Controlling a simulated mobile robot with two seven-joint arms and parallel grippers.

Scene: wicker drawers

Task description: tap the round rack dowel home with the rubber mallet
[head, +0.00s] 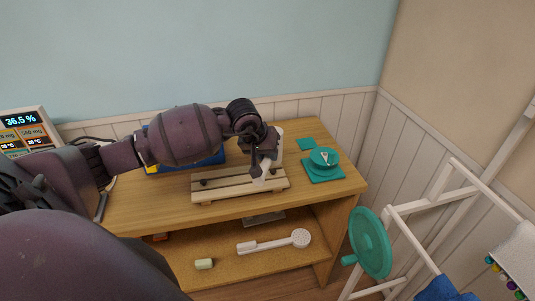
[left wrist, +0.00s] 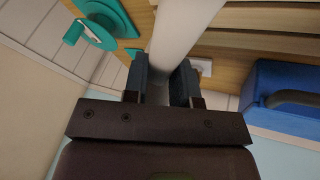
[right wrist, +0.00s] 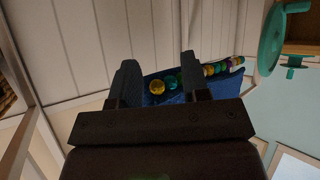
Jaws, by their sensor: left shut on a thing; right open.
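My left gripper (head: 262,168) is above the right part of a pale slatted wooden rack (head: 225,188) on the bench top. It is shut on a white bar-like thing (head: 275,150), which also runs between its fingers in the left wrist view (left wrist: 185,30). I cannot tell whether this is the mallet. A dark round peg (head: 203,183) shows at the rack's left; I cannot tell whether it is the dowel. The gripper hides part of the rack's right side. My right gripper (right wrist: 155,85) is open and empty, outside the head view.
A teal round fixture (head: 324,158) stands right of the rack, and a blue case (head: 210,158) is behind it. The lower shelf holds a white brush (head: 300,238) and a pale green block (head: 204,264). A white frame with a teal wheel (head: 370,243) stands at right.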

